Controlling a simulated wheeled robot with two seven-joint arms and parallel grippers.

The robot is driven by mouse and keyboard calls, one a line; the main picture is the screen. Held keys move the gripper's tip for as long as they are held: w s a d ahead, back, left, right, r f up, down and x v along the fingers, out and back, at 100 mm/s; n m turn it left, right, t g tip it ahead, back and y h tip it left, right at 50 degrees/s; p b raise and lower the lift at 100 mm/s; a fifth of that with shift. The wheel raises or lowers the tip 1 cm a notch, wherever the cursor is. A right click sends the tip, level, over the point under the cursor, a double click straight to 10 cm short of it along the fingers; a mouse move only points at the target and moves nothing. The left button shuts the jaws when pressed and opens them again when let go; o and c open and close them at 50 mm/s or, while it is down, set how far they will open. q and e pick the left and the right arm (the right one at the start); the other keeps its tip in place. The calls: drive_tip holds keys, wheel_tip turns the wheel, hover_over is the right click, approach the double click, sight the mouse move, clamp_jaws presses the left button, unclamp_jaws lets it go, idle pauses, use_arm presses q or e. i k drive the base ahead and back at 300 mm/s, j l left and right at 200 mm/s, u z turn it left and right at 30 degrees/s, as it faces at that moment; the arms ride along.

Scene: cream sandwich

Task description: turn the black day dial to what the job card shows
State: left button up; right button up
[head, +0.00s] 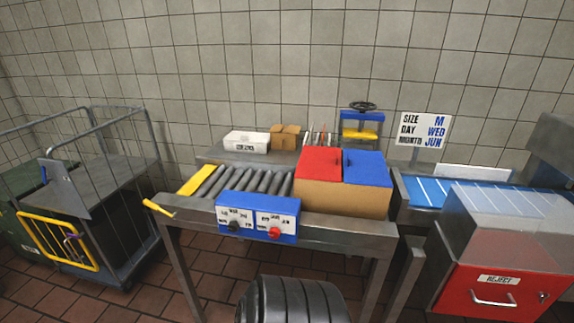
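The job card (423,130) stands upright behind the table at the right and reads SIZE M, DAY WED, MONTH JUN. A blue control box (258,205) sits on the front edge of the roller table. Its left white panel carries the black day dial (233,227), with small labels above it. Its right panel carries a red dial (275,232). The setting of the black dial is too small to read. Neither of my grippers is in view, and nothing touches the box.
A cardboard box (340,199) with red and blue flaps stands right of the control box. A yellow lever (158,207) juts out at the table's left corner. A red reject bin (497,290) is at lower right, a wire cart (100,200) at left.

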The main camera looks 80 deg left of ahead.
sight(233, 226)
drive_tip(key=u, duration=2.85)
